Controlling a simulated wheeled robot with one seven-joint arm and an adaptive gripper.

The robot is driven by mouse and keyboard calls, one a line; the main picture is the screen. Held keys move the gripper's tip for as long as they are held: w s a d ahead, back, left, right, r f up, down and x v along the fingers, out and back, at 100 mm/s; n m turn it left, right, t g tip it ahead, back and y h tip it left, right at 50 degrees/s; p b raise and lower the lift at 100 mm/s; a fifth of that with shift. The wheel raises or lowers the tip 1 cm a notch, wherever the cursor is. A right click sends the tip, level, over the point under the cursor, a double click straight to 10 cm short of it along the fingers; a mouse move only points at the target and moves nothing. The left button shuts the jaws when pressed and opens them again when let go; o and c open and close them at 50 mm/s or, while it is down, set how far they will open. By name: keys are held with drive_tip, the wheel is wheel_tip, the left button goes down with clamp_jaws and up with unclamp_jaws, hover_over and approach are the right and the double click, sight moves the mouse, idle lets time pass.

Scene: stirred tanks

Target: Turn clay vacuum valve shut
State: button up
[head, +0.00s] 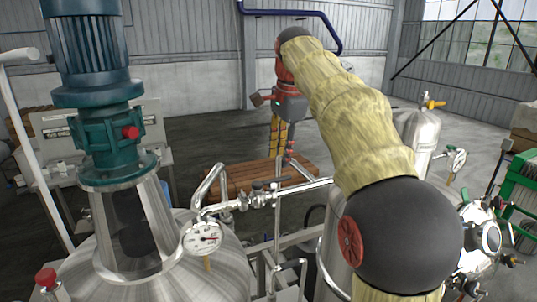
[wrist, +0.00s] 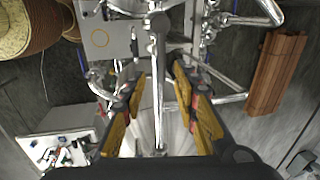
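My gripper (head: 281,150) hangs pointing down behind the pipework in the head view. In the wrist view my gripper (wrist: 158,85) has its yellow-padded fingers wide apart. A silver pipe (wrist: 158,60) runs lengthwise in the gap between them; I cannot tell how far below it is, and no contact shows. A silver pipe run with small valve fittings (head: 258,196) crosses in front of the gripper in the head view. I cannot make out a clay-coloured handle for certain, so which fitting is the vacuum valve is unclear.
A steel tank with a teal motor (head: 92,50) and a gauge (head: 203,238) stands at left. A grey cylinder with a yellow-orange top valve (head: 433,104) stands at right. A brown wooden stack (head: 235,180) lies on the floor, also in the wrist view (wrist: 277,72).

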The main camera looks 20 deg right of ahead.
sight(278, 178)
drive_tip(key=shift+w+d+f, duration=0.1)
drive_tip(key=shift+w+f, duration=0.2)
drive_tip(key=shift+f, duration=0.9)
drive_tip(key=shift+w+a+f, duration=0.1)
drive_tip(key=shift+w+f, duration=0.15)
drive_tip(key=shift+f, duration=0.95)
drive_tip(key=shift+w+d+f, duration=0.1)
drive_tip(key=shift+w+f, duration=0.2)
drive_tip(key=shift+f, duration=0.9)
drive_tip(key=shift+c, duration=1)
clamp_jaws()
